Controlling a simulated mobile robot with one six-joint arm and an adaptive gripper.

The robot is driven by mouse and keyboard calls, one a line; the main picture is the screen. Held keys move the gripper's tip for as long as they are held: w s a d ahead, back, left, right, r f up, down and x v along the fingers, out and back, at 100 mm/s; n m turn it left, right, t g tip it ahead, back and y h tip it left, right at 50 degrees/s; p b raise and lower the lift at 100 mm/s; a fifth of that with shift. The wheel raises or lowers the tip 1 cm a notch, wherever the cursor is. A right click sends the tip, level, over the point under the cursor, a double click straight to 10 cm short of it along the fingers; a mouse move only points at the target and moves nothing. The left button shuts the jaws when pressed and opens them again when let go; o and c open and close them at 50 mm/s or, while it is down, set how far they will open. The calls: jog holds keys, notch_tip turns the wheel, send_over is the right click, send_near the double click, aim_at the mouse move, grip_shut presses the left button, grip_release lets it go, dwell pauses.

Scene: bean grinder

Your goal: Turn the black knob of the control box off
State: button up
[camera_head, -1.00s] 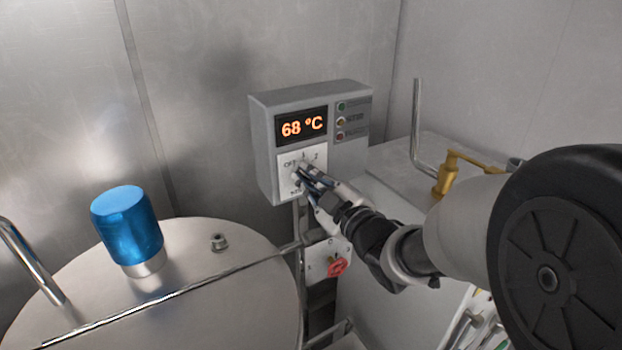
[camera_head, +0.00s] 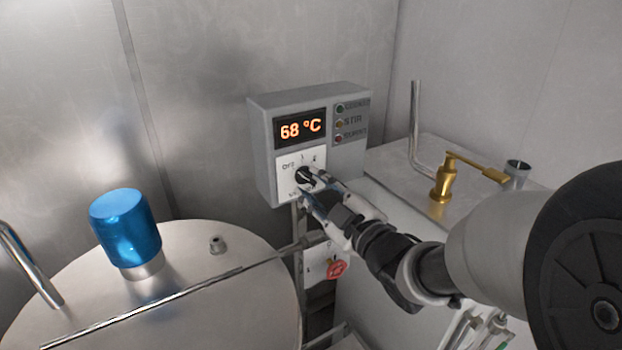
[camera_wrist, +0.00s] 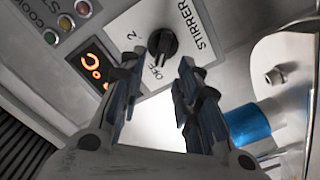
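A steel vessel lid (camera_head: 200,260) with a blue cap (camera_head: 126,228) is at lower left. A red knob (camera_head: 337,269) is below the box. A brass valve (camera_head: 444,182) and an upright steel pipe (camera_head: 415,125) stand at right. Indicator lamps (camera_head: 340,123) are right of the display.

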jog(key=v, duration=0.4)
jog(key=shift+s+d, duration=0.1)
jog(key=s+d+f+m+g+h, duration=0.1)
jog(key=s+d+m+h, duration=0.2)
jog(key=d+m+h, duration=0.25)
jog(key=s+d+f+m+g+h, duration=0.1)
jog(key=s+d+m+g+h, duration=0.1)
jog(key=d+m+h, duration=0.35)
jog(key=s+d+f+m+g, duration=0.1)
jog(key=s+f+m+g, duration=0.1)
jog(key=s, duration=0.8)
jog(key=s+d+f+m+g+y, duration=0.1)
jog(key=s+f+m+g, duration=0.2)
jog(key=s, duration=0.8)
jog(key=shift+s+f+g, duration=0.2)
jog(key=shift+g, duration=0.9)
jog(key=shift+d, duration=0.15)
